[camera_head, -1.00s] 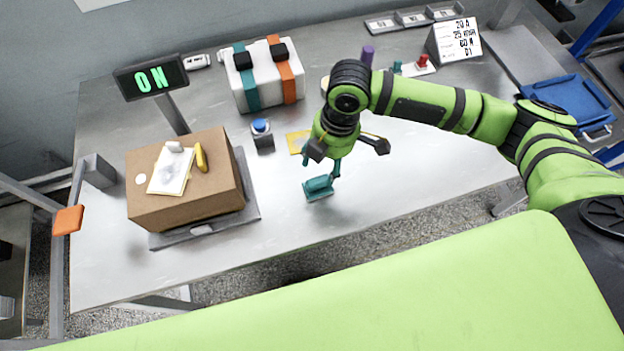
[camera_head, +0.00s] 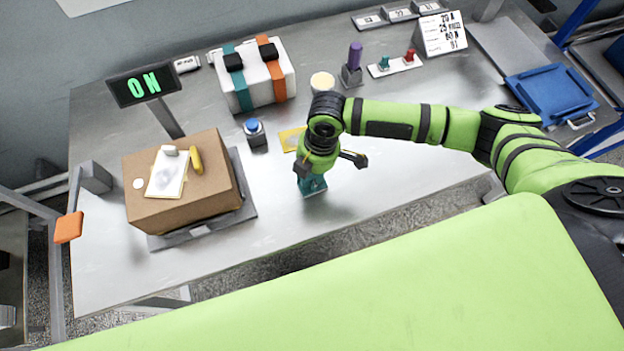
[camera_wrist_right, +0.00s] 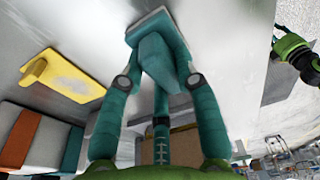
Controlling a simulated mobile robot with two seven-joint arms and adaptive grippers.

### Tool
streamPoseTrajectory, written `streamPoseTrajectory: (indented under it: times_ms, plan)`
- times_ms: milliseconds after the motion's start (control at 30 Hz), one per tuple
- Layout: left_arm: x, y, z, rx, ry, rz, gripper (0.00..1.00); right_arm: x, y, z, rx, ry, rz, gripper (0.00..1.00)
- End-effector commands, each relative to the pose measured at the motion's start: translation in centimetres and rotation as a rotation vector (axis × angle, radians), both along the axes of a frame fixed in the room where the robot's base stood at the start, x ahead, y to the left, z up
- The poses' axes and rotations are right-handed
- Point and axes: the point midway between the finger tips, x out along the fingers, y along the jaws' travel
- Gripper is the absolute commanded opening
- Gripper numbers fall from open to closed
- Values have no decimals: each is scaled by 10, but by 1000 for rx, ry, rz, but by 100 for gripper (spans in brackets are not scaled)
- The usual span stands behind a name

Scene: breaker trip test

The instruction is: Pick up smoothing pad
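The smoothing pad (camera_head: 313,187) is a teal tool with a flat base and a raised grip, resting on the metal table near its front edge. My right gripper (camera_head: 312,174) is right over it, pointing down, and hides part of it in the head view.
A yellow piece (camera_head: 291,139) and a blue-topped button (camera_head: 255,131) lie behind the pad. A cardboard box (camera_head: 208,205) is to the left, a strapped white case (camera_head: 262,88) behind. The table is clear to the pad's right.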

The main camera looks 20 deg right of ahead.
Motion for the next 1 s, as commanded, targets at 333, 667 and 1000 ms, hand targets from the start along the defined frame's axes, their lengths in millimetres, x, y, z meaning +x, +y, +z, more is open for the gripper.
streamPoseTrajectory:
  times_ms: [333, 667, 1000]
  plan:
    - [-1, -1, -1, 0, 2, -1, 40, 0, 0, 1, 0, 0, -1, 0]
    - [-2, 0, -14, 0, 2, -1, 40, 2, 0, 42, 2, -6, 1, 0]
    - [-2, 0, -23, 1, 3, -1, 40, -67, -33, 83, -2, 0, 1, 0]
